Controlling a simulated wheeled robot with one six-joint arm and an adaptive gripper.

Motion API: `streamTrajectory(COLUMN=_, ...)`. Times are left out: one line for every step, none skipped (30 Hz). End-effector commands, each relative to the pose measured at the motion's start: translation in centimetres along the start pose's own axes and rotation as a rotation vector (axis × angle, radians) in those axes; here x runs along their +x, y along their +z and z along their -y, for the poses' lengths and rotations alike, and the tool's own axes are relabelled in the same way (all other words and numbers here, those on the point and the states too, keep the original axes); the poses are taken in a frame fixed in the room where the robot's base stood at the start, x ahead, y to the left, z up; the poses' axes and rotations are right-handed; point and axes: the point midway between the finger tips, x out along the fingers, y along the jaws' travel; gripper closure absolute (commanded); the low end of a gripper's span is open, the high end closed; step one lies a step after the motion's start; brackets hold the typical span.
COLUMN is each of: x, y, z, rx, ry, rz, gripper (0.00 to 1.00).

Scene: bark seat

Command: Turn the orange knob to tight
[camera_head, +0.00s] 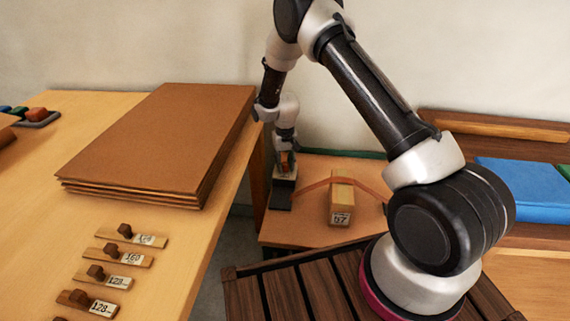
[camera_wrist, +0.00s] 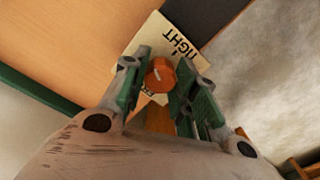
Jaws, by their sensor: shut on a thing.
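The orange knob (camera_wrist: 160,76) sits between the two fingers of my gripper (camera_wrist: 161,88) in the wrist view, and the gripper is shut on it. The knob stands on a pale label plate (camera_wrist: 163,42). The word TIGHT is printed on the plate beyond the knob; a second word below is mostly hidden. Where the knob's mark points is too small to tell. In the head view my gripper (camera_head: 285,150) reaches down to a dark-based fixture (camera_head: 282,192) at the low bench's left end, and only a bit of orange shows.
A wooden block with a label (camera_head: 342,203) and an orange-brown strap stand right of the fixture. A stack of brown sheets (camera_head: 160,140) and several small labelled wooden pieces lie on the left table. A blue pad (camera_head: 520,190) lies at the right.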

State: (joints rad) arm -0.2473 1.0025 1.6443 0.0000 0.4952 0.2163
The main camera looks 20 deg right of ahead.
Motion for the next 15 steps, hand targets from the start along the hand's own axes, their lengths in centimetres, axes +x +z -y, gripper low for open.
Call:
streamTrajectory(x=-0.08, y=-0.11, z=0.00, rx=0.040, ry=0.000, rz=-0.003, gripper=0.95)
streamTrajectory(x=-0.08, y=-0.11, z=0.00, rx=0.069, ry=0.000, rz=-0.003, gripper=0.95)
streamTrajectory(x=-0.08, y=-0.11, z=0.00, rx=0.107, ry=0.000, rz=-0.003, gripper=0.95)
streamTrajectory(x=-0.09, y=-0.11, z=0.00, rx=0.135, ry=-0.001, rz=-0.003, gripper=0.95)
streamTrajectory(x=-0.08, y=-0.11, z=0.00, rx=0.164, ry=-0.001, rz=-0.003, gripper=0.95)
streamTrajectory(x=-0.08, y=-0.11, z=0.00, rx=0.202, ry=-0.001, rz=-0.003, gripper=0.95)
streamTrajectory(x=-0.08, y=-0.11, z=-0.01, rx=0.230, ry=-0.001, rz=-0.003, gripper=0.95)
streamTrajectory(x=-0.09, y=-0.11, z=-0.01, rx=0.259, ry=-0.001, rz=-0.003, gripper=0.95)
streamTrajectory(x=-0.09, y=-0.11, z=-0.01, rx=0.297, ry=-0.001, rz=-0.003, gripper=0.95)
streamTrajectory(x=-0.09, y=-0.11, z=-0.01, rx=0.325, ry=-0.001, rz=-0.003, gripper=0.95)
streamTrajectory(x=-0.09, y=-0.11, z=-0.01, rx=0.354, ry=-0.001, rz=-0.003, gripper=0.95)
streamTrajectory(x=-0.09, y=-0.12, z=-0.01, rx=0.392, ry=-0.001, rz=-0.003, gripper=0.95)
streamTrajectory(x=-0.09, y=-0.11, z=-0.01, rx=0.420, ry=-0.001, rz=-0.003, gripper=0.95)
streamTrajectory(x=-0.09, y=-0.11, z=-0.01, rx=0.449, ry=-0.001, rz=-0.003, gripper=0.95)
streamTrajectory(x=-0.09, y=-0.11, z=-0.02, rx=0.487, ry=-0.001, rz=-0.003, gripper=0.95)
